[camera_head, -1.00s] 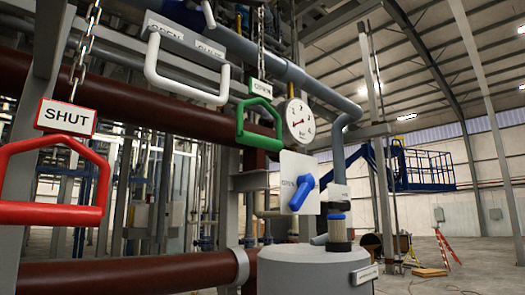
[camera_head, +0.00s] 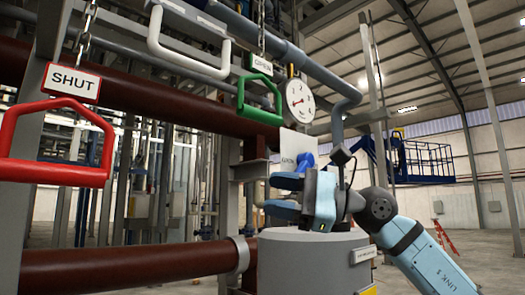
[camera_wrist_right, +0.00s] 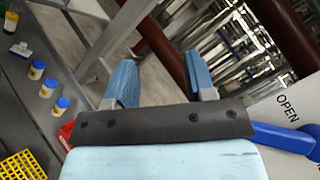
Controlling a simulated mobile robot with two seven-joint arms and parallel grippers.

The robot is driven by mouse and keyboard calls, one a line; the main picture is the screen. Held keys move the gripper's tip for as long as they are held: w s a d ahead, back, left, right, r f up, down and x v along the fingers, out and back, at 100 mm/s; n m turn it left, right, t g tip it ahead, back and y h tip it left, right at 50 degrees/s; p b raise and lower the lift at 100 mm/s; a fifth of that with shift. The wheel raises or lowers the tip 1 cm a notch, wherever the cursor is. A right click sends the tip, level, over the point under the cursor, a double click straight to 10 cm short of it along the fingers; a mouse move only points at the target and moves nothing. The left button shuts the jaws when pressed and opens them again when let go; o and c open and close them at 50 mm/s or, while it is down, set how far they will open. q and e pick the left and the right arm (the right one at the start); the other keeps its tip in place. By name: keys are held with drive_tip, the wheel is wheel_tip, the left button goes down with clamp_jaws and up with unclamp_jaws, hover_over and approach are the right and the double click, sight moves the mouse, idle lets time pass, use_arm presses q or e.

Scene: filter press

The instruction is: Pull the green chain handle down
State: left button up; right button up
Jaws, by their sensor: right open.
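The green chain handle (camera_head: 262,116) hangs on a chain below a green-and-white sign (camera_head: 262,66), upper centre of the head view. It is a loop with a straight lower bar. My right gripper (camera_head: 272,196) is below it, clearly apart, in front of the white panel and above the grey tank. Its jaws point left and are open. In the right wrist view the two blue fingers (camera_wrist_right: 162,80) stand apart with nothing between them. The green handle does not show there. My left gripper is not in view.
A red handle (camera_head: 55,172) under a SHUT sign (camera_head: 73,82) hangs at left, a white handle (camera_head: 190,55) at upper centre. A gauge (camera_head: 299,100) is right of the green handle. A blue valve lever (camera_head: 307,160) is just behind my gripper. Blue-capped bottles (camera_wrist_right: 62,101) show in the wrist view.

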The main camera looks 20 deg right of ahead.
sight(269, 116)
drive_tip(key=s+d+r+n+t+h, duration=0.2)
drive_tip(key=s+d+r+t, duration=0.15)
drive_tip(key=r, duration=0.25)
drive_tip(key=s+d+r+n+t+h, duration=0.1)
drive_tip(key=s+d+r+t+h, duration=0.1)
drive_tip(key=s+d+r, duration=0.3)
drive_tip(key=p+x, duration=0.1)
drive_tip(key=x, duration=0.4)
drive_tip(key=p+x, duration=0.1)
drive_tip(key=x, duration=0.4)
drive_tip(key=p+x, duration=0.1)
drive_tip(key=x, duration=0.3)
drive_tip(key=shift+a+r, duration=0.45)
drive_tip(key=shift+r, duration=0.05)
drive_tip(key=shift+w+a, duration=0.25)
drive_tip(key=shift+w, duration=0.05)
clamp_jaws()
drive_tip(key=shift+f, duration=0.15)
